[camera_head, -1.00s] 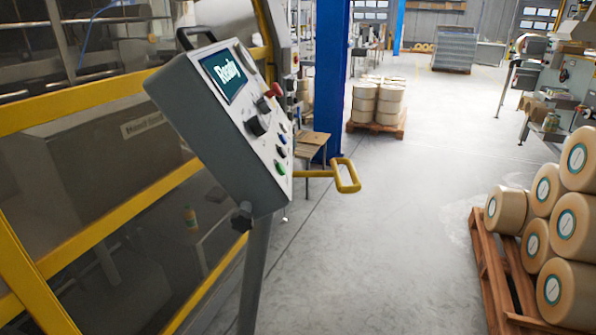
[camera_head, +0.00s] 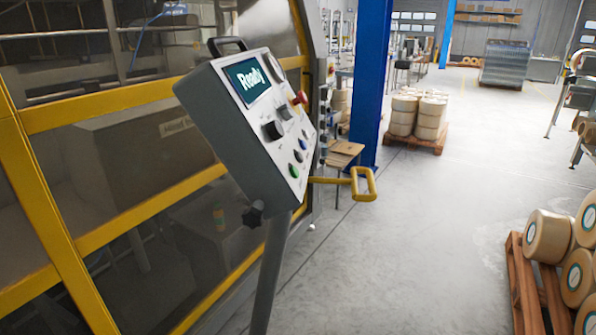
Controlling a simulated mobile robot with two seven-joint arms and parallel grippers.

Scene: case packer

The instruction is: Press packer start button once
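The packer control panel (camera_head: 225,135) is a grey tilted box on a post, left of centre in the head view. A red knob (camera_head: 299,98) and a black rotary switch (camera_head: 273,130) are higher up. Which button is the start button cannot be read from labels. Neither of my grippers is in view.
A yellow handle (camera_head: 363,184) sticks out right of the panel. The yellow-framed machine enclosure (camera_head: 60,185) fills the left. A blue column (camera_head: 369,80) and a pallet of rolls (camera_head: 418,118) stand behind. A wooden pallet (camera_head: 527,280) with rolls is at lower right. The floor between is clear.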

